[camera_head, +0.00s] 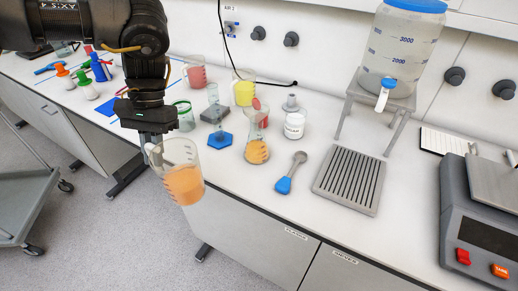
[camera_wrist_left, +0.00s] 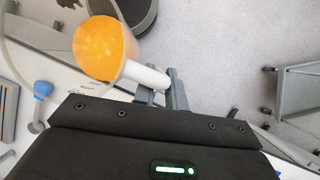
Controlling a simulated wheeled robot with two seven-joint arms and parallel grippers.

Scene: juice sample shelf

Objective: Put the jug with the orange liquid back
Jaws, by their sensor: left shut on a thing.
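The jug with the orange liquid (camera_head: 184,184) is a clear jug, about half full, in front of the bench's front edge in the head view. My left gripper (camera_head: 150,140) points down and is shut on the jug's handle, at the jug's left side. In the left wrist view the orange liquid (camera_wrist_left: 104,48) shows through the jug, and the gripper's fingers (camera_wrist_left: 165,98) close around the white handle (camera_wrist_left: 147,75). Jugs with red liquid (camera_head: 196,76) and yellow liquid (camera_head: 244,93) stand at the back of the bench. My right gripper is not in view.
A green-rimmed beaker (camera_head: 185,118), a cylinder with a blue hexagonal foot (camera_head: 220,140) and a flask with orange liquid (camera_head: 257,152) stand close behind the jug. Blue and red marked lines lie left of them, partly behind my arm. A grey trolley (camera_head: 22,200) stands at left.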

